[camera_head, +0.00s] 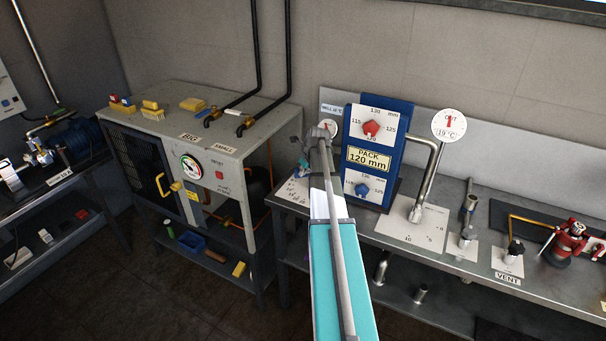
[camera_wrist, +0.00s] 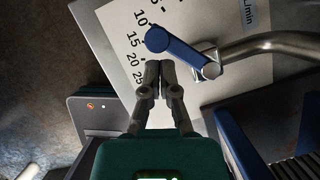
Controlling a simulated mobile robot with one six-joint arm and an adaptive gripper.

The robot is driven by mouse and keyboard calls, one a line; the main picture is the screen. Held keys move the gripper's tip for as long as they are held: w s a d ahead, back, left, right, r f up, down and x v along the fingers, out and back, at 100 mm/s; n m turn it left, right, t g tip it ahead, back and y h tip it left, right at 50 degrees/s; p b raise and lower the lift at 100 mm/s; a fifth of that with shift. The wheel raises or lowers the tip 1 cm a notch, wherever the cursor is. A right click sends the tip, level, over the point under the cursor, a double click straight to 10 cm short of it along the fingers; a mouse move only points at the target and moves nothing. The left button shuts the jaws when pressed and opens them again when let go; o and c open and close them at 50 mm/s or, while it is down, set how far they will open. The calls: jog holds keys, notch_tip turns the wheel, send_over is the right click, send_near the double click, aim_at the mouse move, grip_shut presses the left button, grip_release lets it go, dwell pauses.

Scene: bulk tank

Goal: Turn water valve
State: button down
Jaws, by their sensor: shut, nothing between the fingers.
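The water valve has a blue lever (camera_wrist: 182,52) on a grey metal pipe (camera_wrist: 265,46). Its rounded free end lies near the 10 mark of a white scale plate (camera_wrist: 122,42) printed 10, 15, 20, 25 and "/min". My gripper (camera_wrist: 159,64) is shut and empty, its fingertips just below the lever's free end in the wrist view. I cannot tell whether they touch it. In the head view my gripper (camera_head: 322,133) is left of the blue panel, and my arm hides most of the valve; the plate (camera_head: 293,190) partly shows.
A blue panel (camera_head: 391,165) with red and blue knobs and a "PACK 120 mm" label stands close right of my arm. A bent pipe (camera_head: 431,178) and a "VENT" valve (camera_head: 514,252) are further right. A grey machine (camera_head: 218,152) with a gauge stands left.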

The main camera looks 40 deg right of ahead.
jog(key=shift+w, duration=0.5)
jog(key=s+r+p, duration=0.7)
jog(key=r+p, duration=0.2)
jog(key=shift+s+r, duration=0.15)
jog(key=shift+s, duration=0.2)
dwell(0.7)
dwell(0.6)
